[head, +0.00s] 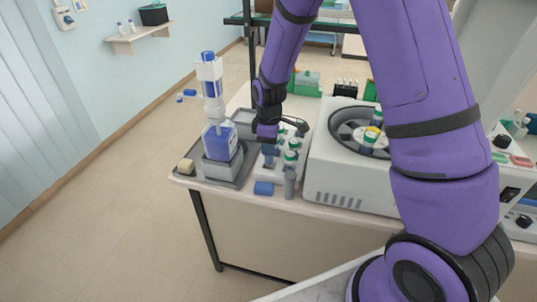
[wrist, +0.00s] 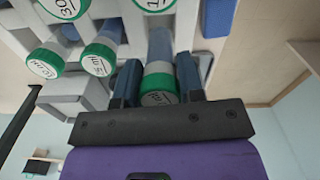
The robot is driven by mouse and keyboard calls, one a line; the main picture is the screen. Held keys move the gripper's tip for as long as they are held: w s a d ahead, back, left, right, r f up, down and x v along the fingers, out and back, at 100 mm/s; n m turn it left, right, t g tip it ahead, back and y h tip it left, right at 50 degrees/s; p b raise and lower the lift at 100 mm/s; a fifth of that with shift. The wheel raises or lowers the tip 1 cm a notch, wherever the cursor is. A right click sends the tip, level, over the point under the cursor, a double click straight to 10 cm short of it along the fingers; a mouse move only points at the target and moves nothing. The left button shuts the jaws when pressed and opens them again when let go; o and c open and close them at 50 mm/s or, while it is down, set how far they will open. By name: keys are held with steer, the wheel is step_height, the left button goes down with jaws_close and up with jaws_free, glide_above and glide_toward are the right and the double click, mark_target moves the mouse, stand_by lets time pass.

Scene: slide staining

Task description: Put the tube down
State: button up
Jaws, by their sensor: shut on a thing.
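My gripper (wrist: 158,85) is shut on a tube with a green cap (wrist: 160,84). One blue finger is on each side of the tube, just under the cap. In the head view my gripper (head: 268,155) is over the left side of a pale tube rack (head: 276,178); the held tube is hard to make out there. The wrist view shows the white rack (wrist: 100,12) and other green-capped tubes (wrist: 100,58) beside the held one. I cannot tell whether the held tube's lower end is in a rack hole.
A white centrifuge (head: 335,182) with an open bowl stands right of the rack. A grey tray (head: 240,172) with a blue-filled bottle (head: 220,143) is on the left. A blue block (head: 263,188) lies at the table's front edge. Green-capped tubes (head: 290,158) stand close to my gripper.

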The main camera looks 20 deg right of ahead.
steer(key=shift+f, duration=1.7)
steer(key=shift+f, duration=0.4)
steer(key=o, duration=0.9)
steer(key=shift+r, duration=0.1)
